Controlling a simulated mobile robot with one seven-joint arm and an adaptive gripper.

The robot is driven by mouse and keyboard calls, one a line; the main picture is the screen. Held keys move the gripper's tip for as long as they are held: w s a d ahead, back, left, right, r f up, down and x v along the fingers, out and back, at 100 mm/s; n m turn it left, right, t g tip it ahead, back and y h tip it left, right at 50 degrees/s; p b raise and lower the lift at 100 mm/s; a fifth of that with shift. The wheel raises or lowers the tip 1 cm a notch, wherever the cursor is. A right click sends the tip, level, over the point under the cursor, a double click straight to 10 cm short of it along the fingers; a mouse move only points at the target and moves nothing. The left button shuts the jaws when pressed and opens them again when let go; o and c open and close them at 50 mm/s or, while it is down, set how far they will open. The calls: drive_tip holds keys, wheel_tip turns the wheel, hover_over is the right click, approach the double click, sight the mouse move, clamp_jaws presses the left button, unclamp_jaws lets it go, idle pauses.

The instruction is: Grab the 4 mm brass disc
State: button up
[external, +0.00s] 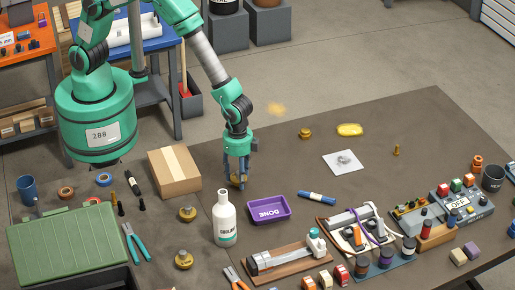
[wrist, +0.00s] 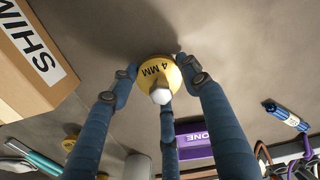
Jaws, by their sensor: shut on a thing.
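The brass disc marked "4 MM" (wrist: 152,76) has a pale knob and sits between the three blue fingers of my gripper (wrist: 158,85) in the wrist view. The fingers are shut around it. In the external view my gripper (external: 238,172) points down between the cardboard box and the purple tray, with the disc (external: 238,182) showing gold at the fingertips, partly hidden by them. I cannot tell whether the disc touches the table. Other brass discs stand at the front left (external: 187,214), nearer the front (external: 184,260) and toward the back (external: 305,132).
A cardboard box (external: 174,172) stands just left of my gripper. A white bottle (external: 224,220) stands in front, and the purple tray marked DONE (external: 268,208) lies to the right. Tools and fixtures crowd the front right. The table's back middle is mostly clear.

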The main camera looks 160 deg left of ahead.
sight(238, 171)
wheel_tip(238, 171, up, 10)
drive_tip(key=shift+f+p, duration=0.1)
drive_tip(key=shift+p, duration=0.55)
idle(0.5)
